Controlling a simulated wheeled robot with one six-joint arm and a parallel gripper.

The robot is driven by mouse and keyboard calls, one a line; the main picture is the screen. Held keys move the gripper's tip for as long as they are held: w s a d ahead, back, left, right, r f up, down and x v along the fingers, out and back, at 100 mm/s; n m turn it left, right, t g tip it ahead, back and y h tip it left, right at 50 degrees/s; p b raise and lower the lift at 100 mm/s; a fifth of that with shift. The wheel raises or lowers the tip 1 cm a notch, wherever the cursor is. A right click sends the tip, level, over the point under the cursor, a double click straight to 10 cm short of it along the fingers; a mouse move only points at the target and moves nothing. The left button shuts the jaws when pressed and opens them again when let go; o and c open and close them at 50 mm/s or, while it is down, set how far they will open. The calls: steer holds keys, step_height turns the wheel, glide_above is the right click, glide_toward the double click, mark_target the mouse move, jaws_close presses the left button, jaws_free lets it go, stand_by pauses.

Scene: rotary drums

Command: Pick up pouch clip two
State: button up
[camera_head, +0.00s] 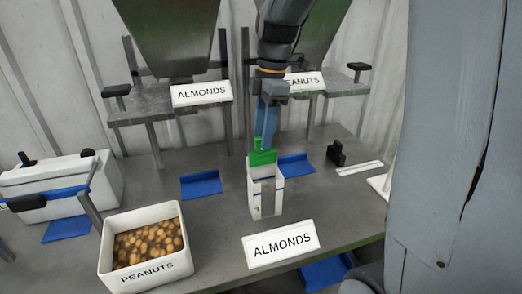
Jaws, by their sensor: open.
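A green clip (262,154) sits at the top of an upright white pouch or box (255,200) in the middle of the table. The white holder has a grey front strip, a blue band and a small mark that looks like a 3. I cannot read a number on the clip. My gripper (267,128) comes down from above, just over the clip. It is open, with nothing seen between its fingers. The fingers are seen nearly edge-on, so I cannot tell whether they touch the clip's upright tab.
A white bin of nuts labelled PEANUTS (112,282) stands front left, with an ALMONDS sign (281,245) front right. Hoppers on a raised shelf (150,112) stand behind. A white box (60,178) is at far left. My grey body blocks the right side.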

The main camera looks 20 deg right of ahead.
mark_target(262, 151)
steer(key=shift+d+f+p, duration=0.1)
steer(key=shift+f+p, duration=0.25)
steer(key=shift+f, duration=0.4)
steer(key=shift+w+f+p, duration=0.15)
steer(key=shift+f+p, duration=0.3)
steer(key=shift+f, duration=0.6)
steer(key=shift+w+f+p, duration=0.15)
steer(key=shift+f+p, duration=0.25)
steer(key=shift+f, duration=0.6)
jaws_close()
steer(key=shift+r, duration=0.1)
